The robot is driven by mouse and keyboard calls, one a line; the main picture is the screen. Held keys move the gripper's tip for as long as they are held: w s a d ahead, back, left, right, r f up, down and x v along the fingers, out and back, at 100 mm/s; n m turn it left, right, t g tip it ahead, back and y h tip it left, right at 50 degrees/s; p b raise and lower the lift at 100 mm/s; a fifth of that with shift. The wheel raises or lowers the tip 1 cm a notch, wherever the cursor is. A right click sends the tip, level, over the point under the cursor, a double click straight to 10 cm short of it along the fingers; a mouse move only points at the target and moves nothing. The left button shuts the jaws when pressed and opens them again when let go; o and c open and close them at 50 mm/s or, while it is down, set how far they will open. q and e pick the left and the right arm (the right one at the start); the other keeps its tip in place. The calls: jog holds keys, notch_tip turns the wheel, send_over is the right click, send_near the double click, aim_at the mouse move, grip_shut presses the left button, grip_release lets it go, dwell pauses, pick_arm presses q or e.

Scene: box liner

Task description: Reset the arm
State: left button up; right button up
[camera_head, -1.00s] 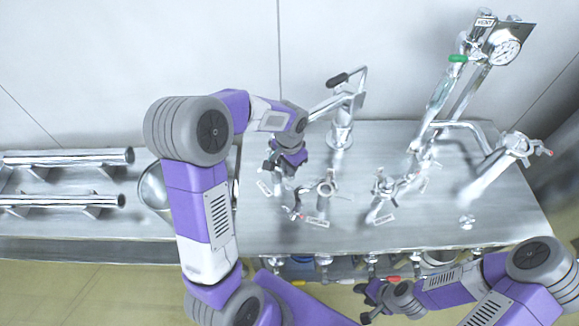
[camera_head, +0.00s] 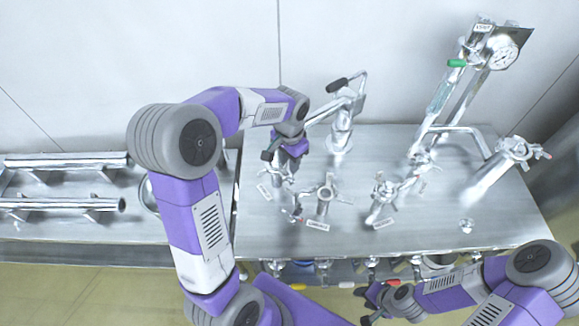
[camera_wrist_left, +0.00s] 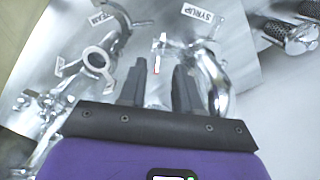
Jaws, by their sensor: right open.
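My left arm reaches over the steel bench (camera_head: 450,220). Its gripper (camera_head: 285,154) is above the left group of valves, close to the metal spout fitting. In the left wrist view, the two dark fingers of the left gripper (camera_wrist_left: 160,88) stand apart with a gap between them, and I see nothing held. A small metal valve handle with a red tip (camera_wrist_left: 156,62) shows beyond the gap. My right gripper (camera_head: 366,297) is at the lower right, in front of the bench's front edge, open and apart from the valves.
Valve fittings (camera_head: 325,196) with labels stand on the bench. A spout fitting with a black handle (camera_head: 342,125) stands behind. A gauge (camera_head: 503,56) rises on pipes at the right. Steel tubes (camera_head: 70,160) lie at the left. In the wrist view, a SYRUP label (camera_wrist_left: 201,16) is close.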

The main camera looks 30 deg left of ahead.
pick_arm(q)
jog(key=shift+r, duration=1.05)
